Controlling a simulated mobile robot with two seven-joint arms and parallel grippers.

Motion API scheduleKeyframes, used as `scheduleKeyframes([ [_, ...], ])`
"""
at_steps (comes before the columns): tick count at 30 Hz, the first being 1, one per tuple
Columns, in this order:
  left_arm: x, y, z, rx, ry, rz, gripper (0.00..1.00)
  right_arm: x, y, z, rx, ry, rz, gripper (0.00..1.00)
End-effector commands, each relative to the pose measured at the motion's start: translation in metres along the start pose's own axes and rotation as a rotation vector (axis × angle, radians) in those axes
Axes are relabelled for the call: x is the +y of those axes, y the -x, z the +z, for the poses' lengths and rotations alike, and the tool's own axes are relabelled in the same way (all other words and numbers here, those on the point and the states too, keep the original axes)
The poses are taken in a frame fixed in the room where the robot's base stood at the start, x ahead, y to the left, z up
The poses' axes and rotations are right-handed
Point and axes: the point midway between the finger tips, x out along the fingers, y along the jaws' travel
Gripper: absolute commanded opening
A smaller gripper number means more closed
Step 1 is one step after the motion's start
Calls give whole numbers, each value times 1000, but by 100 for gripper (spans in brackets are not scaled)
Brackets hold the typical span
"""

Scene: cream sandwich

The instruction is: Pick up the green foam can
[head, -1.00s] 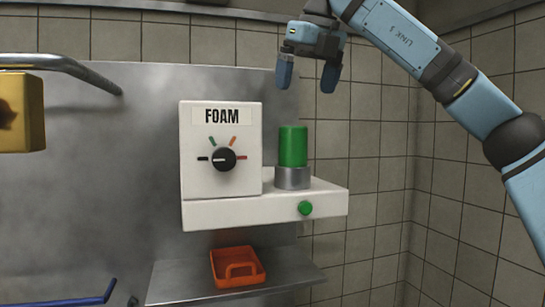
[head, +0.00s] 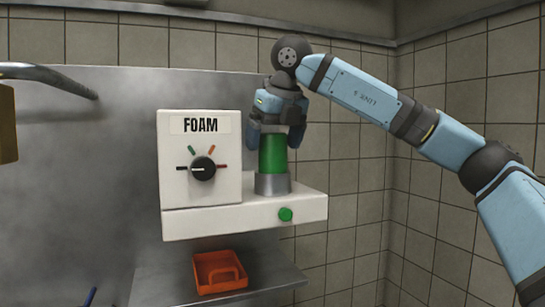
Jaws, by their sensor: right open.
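The green foam can (head: 272,156) stands upright in a grey metal holder (head: 272,184) on the ledge of the white foam machine (head: 200,195). My right gripper (head: 276,142) points down over the can from above. Its fingers are open, one on each side of the can's upper part. The gripper hides the can's top. I cannot tell whether either finger touches it. My left gripper is not in view.
The machine has a dial (head: 203,168) and a green button (head: 285,214). Below, an orange tray (head: 219,284) sits on a metal shelf (head: 160,285). A metal bar (head: 50,75) and a yellow block (head: 6,125) are at the left. Room right of the machine is free.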

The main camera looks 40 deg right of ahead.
Motion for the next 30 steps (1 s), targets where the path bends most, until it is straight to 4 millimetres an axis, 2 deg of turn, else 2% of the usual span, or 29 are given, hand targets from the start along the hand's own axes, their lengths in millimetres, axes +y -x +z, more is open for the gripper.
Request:
scheduleKeyframes([
  [5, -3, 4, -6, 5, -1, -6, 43, 0, -18, 0, 1, 1, -1, 92],
  [12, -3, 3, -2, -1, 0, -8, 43, 0, -20, 0, 0, 1, 0, 92],
  [14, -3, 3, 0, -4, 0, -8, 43, 0, -20, 0, 0, 1, 0, 81],
  [21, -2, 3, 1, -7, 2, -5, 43, 0, -20, 0, 0, 1, 0, 26],
  [30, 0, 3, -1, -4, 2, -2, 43, 0, -18, 1, -1, 1, 0, 26],
])
